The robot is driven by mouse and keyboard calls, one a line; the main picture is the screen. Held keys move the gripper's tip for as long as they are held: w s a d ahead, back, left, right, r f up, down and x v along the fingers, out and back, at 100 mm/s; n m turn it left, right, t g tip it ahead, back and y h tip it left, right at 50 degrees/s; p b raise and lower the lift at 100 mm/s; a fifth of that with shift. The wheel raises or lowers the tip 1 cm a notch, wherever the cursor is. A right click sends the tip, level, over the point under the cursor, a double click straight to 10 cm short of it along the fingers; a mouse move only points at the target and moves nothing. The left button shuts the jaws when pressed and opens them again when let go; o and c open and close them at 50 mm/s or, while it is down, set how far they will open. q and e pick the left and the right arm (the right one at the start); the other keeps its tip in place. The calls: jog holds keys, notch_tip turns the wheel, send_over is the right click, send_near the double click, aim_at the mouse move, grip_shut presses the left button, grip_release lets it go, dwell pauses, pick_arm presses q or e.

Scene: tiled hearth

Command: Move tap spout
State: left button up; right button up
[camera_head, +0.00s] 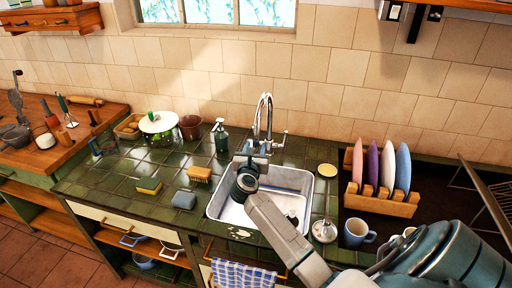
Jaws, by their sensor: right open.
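The chrome tap spout (263,100) rises behind the sink (298,180) and curves over at its top, with a lever at its right side. My right arm reaches in from the lower right, across the sink. My right gripper (258,148) is open at the back of the sink, in front of the tap's lower part. It hides part of the tap and basin, and I cannot tell whether it touches the spout. My left gripper is out of view.
A green spray bottle (220,136) stands left of the tap. A wooden rack (382,200) with several plates and a mug (357,234) stand to the right. Green tiles left of the sink are partly clear.

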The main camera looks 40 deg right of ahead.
jog(key=b+v, duration=0.2)
jog(key=v, duration=0.7)
jog(key=shift+b, duration=0.35)
jog(key=shift+s, duration=0.1)
